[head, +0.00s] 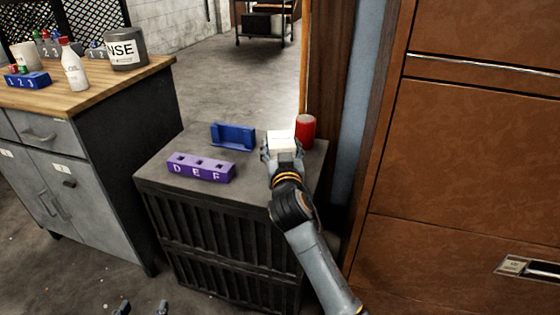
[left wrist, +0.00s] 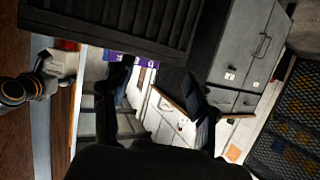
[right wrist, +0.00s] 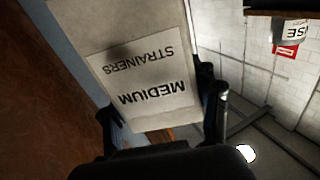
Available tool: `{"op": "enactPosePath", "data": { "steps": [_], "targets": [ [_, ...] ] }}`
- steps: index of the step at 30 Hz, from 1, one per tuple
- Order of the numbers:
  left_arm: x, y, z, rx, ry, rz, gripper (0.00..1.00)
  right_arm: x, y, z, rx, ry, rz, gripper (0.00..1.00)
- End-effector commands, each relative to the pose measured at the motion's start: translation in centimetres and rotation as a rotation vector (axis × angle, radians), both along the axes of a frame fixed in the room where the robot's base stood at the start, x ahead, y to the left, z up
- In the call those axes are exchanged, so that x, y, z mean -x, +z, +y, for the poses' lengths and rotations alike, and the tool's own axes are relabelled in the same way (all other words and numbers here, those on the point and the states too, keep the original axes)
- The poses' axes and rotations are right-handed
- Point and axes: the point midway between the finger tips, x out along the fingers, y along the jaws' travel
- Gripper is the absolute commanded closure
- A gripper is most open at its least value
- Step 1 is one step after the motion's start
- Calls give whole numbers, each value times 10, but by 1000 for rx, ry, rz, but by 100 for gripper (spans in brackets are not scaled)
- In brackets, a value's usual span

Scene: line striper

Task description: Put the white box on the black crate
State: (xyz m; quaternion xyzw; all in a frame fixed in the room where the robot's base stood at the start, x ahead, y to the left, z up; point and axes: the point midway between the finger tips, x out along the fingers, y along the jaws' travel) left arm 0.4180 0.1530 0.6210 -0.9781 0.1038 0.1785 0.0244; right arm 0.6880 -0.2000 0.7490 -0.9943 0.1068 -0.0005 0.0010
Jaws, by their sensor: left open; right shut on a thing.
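The white box (head: 281,139) is in my right gripper (head: 283,153), over the right part of the black crate's top (head: 250,180). In the right wrist view the box (right wrist: 140,70) fills the space between the fingers, and its label reads "MEDIUM STRAINERS". It also shows in the left wrist view (left wrist: 62,62). I cannot tell whether its underside touches the crate. My left gripper (head: 141,308) is open and empty, low in front of the crate; only its fingertips show in the head view.
On the crate are a purple block marked D E F (head: 201,168), a blue holder (head: 232,137) and a red cylinder (head: 306,131) close beside the box. A wooden-topped cabinet (head: 140,80) stands left, a brown cabinet (head: 470,150) right. The crate's front middle top is clear.

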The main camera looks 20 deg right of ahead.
Motion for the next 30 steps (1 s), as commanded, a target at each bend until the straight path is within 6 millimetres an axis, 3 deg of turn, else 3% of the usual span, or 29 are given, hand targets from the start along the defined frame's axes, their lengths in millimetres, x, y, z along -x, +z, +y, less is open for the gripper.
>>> {"op": "enactPosePath", "data": {
  "steps": [4,12,15,30],
  "targets": [
    [-7,12,-4,19,-6,-80,42,-5,-8,1,2,0,0,74],
    [-19,61,-14,87,-23,-346,42,-4,-32,1,3,1,0,74],
    [-19,70,-16,97,-25,-392,42,-4,-35,1,2,0,-1,74],
    [-19,79,-17,108,-27,-435,42,-4,-37,1,1,0,-1,74]
  ]
}}
